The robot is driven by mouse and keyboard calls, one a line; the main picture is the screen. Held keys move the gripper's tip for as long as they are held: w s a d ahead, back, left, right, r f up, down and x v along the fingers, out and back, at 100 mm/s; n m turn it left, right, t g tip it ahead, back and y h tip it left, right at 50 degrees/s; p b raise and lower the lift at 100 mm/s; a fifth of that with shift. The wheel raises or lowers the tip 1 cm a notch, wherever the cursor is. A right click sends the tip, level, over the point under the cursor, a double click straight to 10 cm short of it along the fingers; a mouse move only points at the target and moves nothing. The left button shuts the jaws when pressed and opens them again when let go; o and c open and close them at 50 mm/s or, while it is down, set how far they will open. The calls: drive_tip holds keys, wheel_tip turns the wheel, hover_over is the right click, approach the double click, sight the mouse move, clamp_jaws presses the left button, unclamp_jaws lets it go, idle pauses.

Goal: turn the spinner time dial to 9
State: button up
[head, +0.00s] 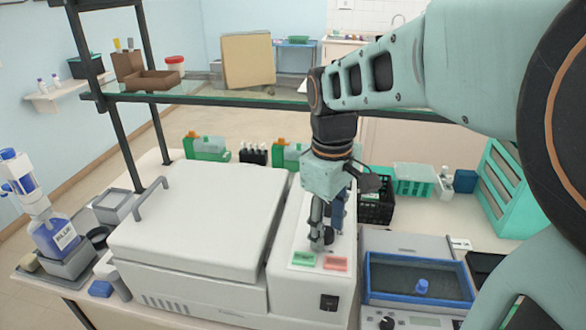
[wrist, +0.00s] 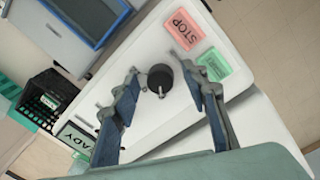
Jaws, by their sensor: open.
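The spinner (head: 195,215) is a white lidded machine, with its light control panel (head: 312,285) on its right side. The time dial (wrist: 160,76) is a small dark round knob with a pale pointer mark on the panel. My gripper (wrist: 161,80) is open, with one finger on each side of the dial and visible gaps between. In the head view my gripper (head: 323,242) points down over the panel, and its fingers largely hide the dial. The dial's numbers are not readable, so its setting cannot be told.
A green START button (head: 304,259) and a red STOP button (head: 335,263) lie in front of the dial. A black rocker switch (head: 329,302) is on the front. A blue-rimmed tray device (head: 418,276) stands to the right. A glass shelf (head: 215,100) crosses behind.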

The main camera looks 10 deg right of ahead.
clamp_jaws()
idle(0.3)
drive_tip(key=shift+m, duration=0.3)
drive_tip(key=m+p, duration=0.1)
drive_tip(key=m, duration=0.3)
drive_tip(key=m+p, duration=0.1)
drive_tip(key=m, duration=0.4)
drive_tip(key=shift+a, duration=0.15)
idle(0.4)
unclamp_jaws()
